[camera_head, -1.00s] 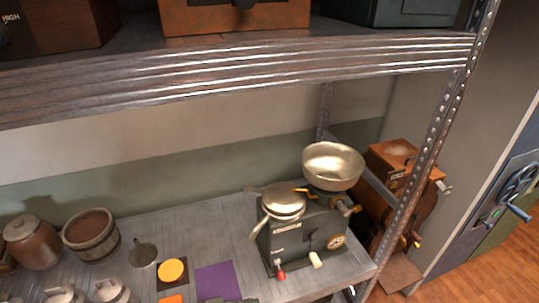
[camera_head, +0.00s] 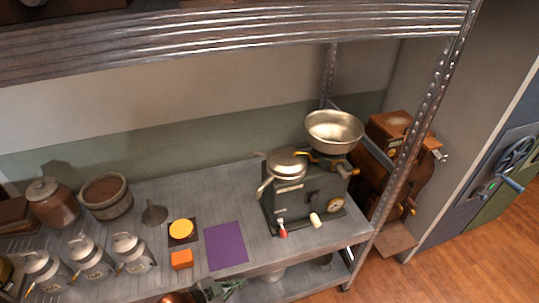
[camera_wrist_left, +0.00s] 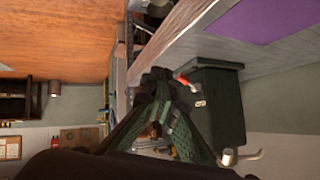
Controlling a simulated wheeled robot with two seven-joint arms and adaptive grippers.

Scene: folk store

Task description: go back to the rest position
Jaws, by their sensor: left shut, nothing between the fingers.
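My left gripper (camera_head: 217,290) shows at the bottom edge of the head view, in front of the shelf's front edge. In the left wrist view its green-grey fingers (camera_wrist_left: 157,82) meet at their tips and hold nothing. The dark green machine (camera_head: 305,200) with a metal bowl (camera_head: 334,131) stands on the shelf to the right of and beyond the gripper. In the wrist view the machine (camera_wrist_left: 215,105) appears beyond the fingers, apart from them as far as I can tell. My right gripper is in neither view.
On the shelf (camera_head: 205,196) are a purple mat (camera_head: 226,245), an orange block (camera_head: 182,260), a yellow disc (camera_head: 181,229), a funnel (camera_head: 154,212) and several metal cans (camera_head: 133,253). A metal post (camera_head: 418,135) borders the right. Wooden floor (camera_head: 450,260) is open beyond it.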

